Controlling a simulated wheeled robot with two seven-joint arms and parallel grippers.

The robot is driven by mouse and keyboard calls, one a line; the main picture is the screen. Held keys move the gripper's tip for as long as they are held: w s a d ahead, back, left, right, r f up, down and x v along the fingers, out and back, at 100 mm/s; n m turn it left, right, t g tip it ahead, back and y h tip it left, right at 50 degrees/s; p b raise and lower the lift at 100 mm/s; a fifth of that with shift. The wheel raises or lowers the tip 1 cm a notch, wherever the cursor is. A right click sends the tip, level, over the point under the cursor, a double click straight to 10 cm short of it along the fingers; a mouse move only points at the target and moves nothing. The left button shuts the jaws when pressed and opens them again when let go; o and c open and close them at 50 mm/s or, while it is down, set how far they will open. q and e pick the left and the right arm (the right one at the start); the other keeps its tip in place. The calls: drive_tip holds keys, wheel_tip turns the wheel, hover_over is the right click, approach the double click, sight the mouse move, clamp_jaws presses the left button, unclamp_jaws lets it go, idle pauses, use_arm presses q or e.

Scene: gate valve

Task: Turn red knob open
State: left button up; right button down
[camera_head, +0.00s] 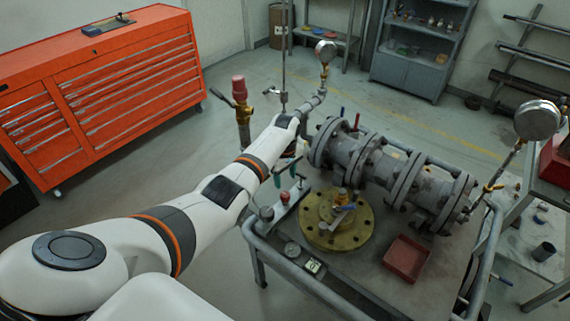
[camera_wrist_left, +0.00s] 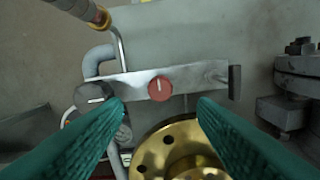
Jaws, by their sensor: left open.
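The red knob (camera_head: 285,197) is small and round on a metal bar at the cart's left edge. In the left wrist view the red knob (camera_wrist_left: 159,88) has a pale line pointing up the picture and sits on the grey metal bar (camera_wrist_left: 199,78). My left gripper (camera_head: 286,174) is over the bar near the knob. In the left wrist view its teal fingers (camera_wrist_left: 161,104) are open and empty, with one tip to each side of the knob and apart from it. My right gripper is not in view.
A black knob (camera_wrist_left: 95,94) stands left of the red one. A brass flange (camera_head: 351,229) lies close by on the cart. The grey pipe valve (camera_head: 375,163) stands behind it. A red tray (camera_head: 407,257) is at the cart's front. An orange tool chest (camera_head: 130,90) is at left.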

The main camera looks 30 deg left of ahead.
use_arm(q)
drive_tip(key=shift+r, duration=2)
drive_tip(key=shift+f, duration=0.1)
